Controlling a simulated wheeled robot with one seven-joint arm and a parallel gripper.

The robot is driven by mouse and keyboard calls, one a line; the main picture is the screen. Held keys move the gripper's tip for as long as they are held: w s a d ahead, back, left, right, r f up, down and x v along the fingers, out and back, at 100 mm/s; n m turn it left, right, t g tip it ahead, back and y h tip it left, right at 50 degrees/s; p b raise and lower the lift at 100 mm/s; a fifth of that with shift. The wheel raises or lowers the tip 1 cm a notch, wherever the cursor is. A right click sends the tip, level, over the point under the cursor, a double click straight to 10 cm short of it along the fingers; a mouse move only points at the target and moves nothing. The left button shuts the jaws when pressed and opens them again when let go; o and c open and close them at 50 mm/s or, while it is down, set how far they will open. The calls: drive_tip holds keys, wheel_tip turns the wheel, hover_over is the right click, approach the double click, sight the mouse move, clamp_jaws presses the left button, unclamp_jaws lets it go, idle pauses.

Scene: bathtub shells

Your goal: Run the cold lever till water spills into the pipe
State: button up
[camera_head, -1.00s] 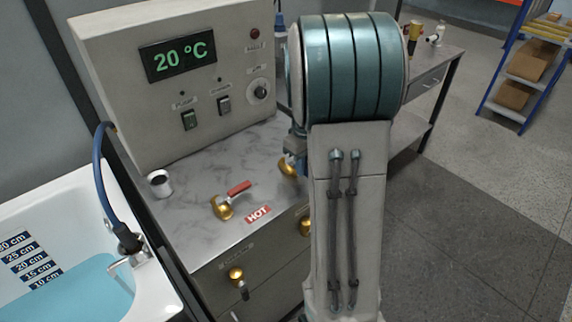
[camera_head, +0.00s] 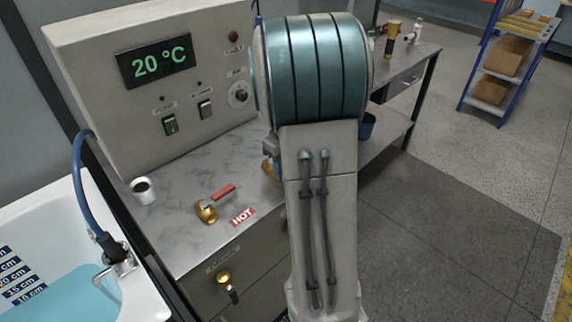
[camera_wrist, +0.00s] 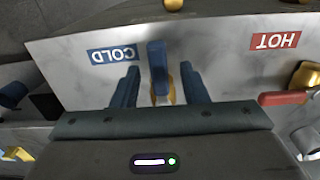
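The blue cold lever (camera_wrist: 158,68) stands on its brass valve in the wrist view, near the blue COLD label (camera_wrist: 112,54). My gripper (camera_wrist: 160,85) is open, with one blue finger on each side of the lever and gaps to both. In the head view my arm hides the gripper and the cold lever; only a bit of brass shows beside the arm. A short white pipe (camera_head: 143,190) with a dark opening stands on the marble-look counter (camera_head: 180,245). No flowing water is visible at it.
The red hot lever (camera_head: 217,198) with its HOT label (camera_head: 242,217) is on the same counter. A control panel (camera_head: 150,90) reading 20 °C stands behind. A bathtub (camera_head: 135,290) holding blue water is at the left.

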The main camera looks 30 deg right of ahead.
wheel_tip(320, 180, up, 14)
idle(0.6)
drive_tip(key=shift+f, duration=0.1)
idle(6.7)
